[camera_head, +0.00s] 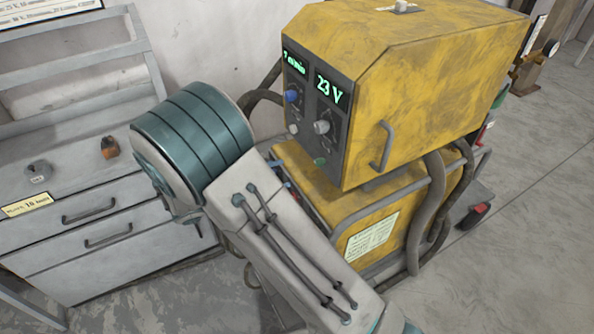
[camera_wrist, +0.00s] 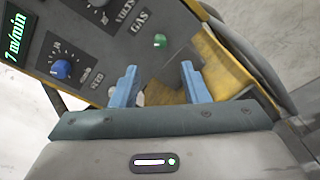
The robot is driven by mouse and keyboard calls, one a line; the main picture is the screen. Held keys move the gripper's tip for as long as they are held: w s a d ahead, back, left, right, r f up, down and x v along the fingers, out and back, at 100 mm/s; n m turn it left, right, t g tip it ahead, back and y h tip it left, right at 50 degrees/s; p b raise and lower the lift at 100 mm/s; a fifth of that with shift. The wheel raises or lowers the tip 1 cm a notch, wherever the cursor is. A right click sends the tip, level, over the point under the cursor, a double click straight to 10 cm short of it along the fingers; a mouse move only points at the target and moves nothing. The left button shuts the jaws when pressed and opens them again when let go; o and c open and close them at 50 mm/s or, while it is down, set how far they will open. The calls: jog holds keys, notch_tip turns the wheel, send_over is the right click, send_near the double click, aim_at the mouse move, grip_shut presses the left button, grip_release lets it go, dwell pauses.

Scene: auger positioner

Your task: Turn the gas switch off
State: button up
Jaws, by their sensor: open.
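The gas switch is a small green knob (camera_wrist: 160,40) beside the GAS label on the dark control panel in the wrist view. It also shows low on the panel in the head view as a green knob (camera_head: 320,161). My gripper (camera_wrist: 158,68) is open, with its two blue fingers apart and nothing held between them. In the wrist view the green knob appears just beyond the fingertips, above the gap between them. I see no contact. In the head view my arm mostly hides the gripper. The knob's exact turn position is too small to tell.
The yellow welding machine (camera_head: 400,75) has lit displays, a blue knob (camera_wrist: 61,69) and a grey knob (camera_head: 322,127) nearby. A handle (camera_head: 382,146) juts from its side, and thick hoses (camera_head: 428,205) hang there.

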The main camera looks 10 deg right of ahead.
jog(key=v, duration=0.3)
jog(key=shift+s+a, duration=0.15)
jog(key=shift+a, duration=0.25)
jog(key=s+d+r+m+g+y, duration=0.2)
jog(key=s+d+m+g+y, duration=0.35)
jog(key=d, duration=0.45)
jog(key=s+d+r+m+t+y, duration=0.1)
jog(key=s+r+m+y, duration=0.1)
jog(key=s+y, duration=0.3)
jog(key=s+d+r+m+t+y, duration=0.2)
jog(key=s+m+y, duration=0.3)
jog(key=s, duration=0.1)
jog(key=shift+r, duration=0.25)
jog(key=shift+m+y, duration=0.25)
jog(key=shift+c, duration=0.5)
